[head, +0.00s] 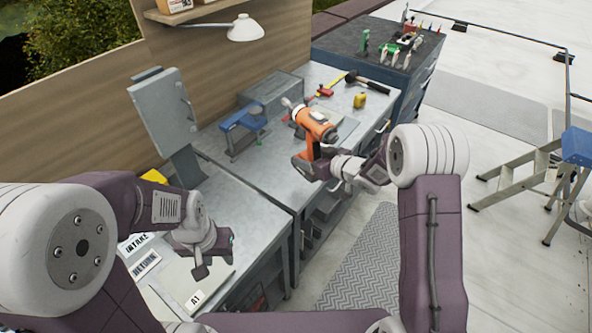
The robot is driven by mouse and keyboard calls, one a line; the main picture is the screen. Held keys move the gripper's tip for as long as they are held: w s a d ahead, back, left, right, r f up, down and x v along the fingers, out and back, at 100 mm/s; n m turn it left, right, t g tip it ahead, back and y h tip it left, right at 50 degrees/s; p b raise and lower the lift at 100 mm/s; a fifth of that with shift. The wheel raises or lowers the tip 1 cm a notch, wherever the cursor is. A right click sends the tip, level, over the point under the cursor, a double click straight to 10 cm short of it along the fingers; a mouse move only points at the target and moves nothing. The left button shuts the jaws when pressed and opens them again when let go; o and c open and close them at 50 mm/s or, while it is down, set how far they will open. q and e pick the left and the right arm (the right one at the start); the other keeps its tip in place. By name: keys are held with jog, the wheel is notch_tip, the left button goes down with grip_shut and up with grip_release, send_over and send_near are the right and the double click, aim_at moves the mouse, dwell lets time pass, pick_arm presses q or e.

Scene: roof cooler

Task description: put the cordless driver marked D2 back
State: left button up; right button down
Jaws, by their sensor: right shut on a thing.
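The orange cordless driver (314,124) is held in the air over the front part of the grey workbench, with its dark chuck toward the back left. No D2 mark can be read on it. My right gripper (327,168) is shut on the driver near its lower end, and the jaws are partly hidden. My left gripper (214,262) hangs low over the near left bench, close to a pale board marked A1 (194,300). Its jaw gap does not show clearly. Nothing can be seen in it.
A blue clamp-like tool (240,125), a yellow block (360,101) and a hammer (368,82) are on the bench. A grey upright panel (163,108) stands at left. A dark cabinet (375,48) holds tools. A stepladder (520,180) stands right. The floor mat (362,265) is clear.

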jog(key=w+d+r+m+h, duration=0.1)
jog(key=d, duration=0.5)
jog(key=shift+t, duration=0.4)
jog(key=w+a+f, duration=0.2)
jog(key=a+f, duration=0.1)
jog(key=w+a+f+p, duration=0.1)
jog(key=w+a+f, duration=0.1)
jog(key=a+f, duration=0.1)
jog(key=w+a+f, duration=0.2)
jog(key=a+f, duration=0.1)
jog(key=a, duration=0.1)
jog(key=shift+w+a+f+p, duration=0.2)
jog(key=shift+f+p, duration=0.15)
jog(key=shift+f, duration=0.05)
jog(key=shift+w+f, duration=0.1)
jog(key=shift+f, duration=0.35)
jog(key=shift+c, duration=1.2)
grip_release()
jog(key=shift+s+f, duration=0.2)
jog(key=shift+f, duration=0.05)
jog(key=shift+r, duration=0.1)
